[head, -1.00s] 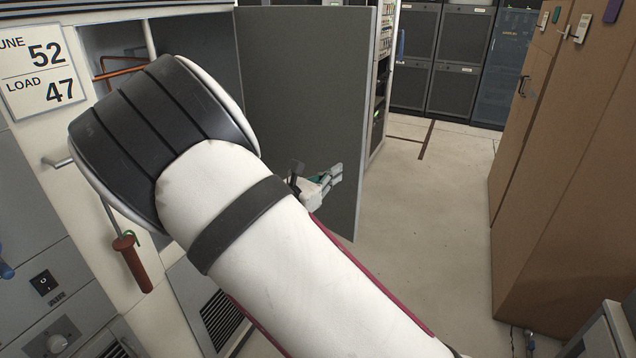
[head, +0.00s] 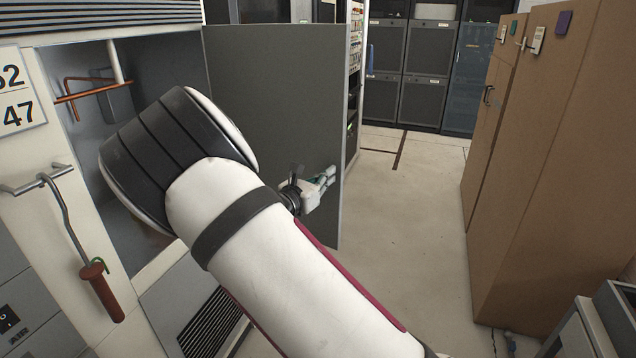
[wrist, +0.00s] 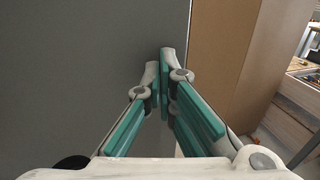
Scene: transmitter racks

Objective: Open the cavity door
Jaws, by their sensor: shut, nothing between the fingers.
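The cavity door (head: 275,95) is a flat grey panel standing swung out from the cabinet, with the cavity (head: 165,65) open to its left. A copper-coloured pipe (head: 88,92) shows inside. My gripper (head: 330,175) is in front of the door's face, near its free right edge. In the wrist view my gripper (wrist: 160,85) has its fingertips together and empty. The door (wrist: 80,70) fills the left of that view, and its edge passes just right of the fingertips. I cannot tell whether the fingers touch the door. My arm hides the cavity's lower part.
A hooked rod with a red-brown handle (head: 102,291) hangs from a bar on the cabinet at left. Brown cabinets (head: 550,150) stand at right. Dark racks (head: 415,75) stand at the back. The floor (head: 405,240) between door and brown cabinets is clear.

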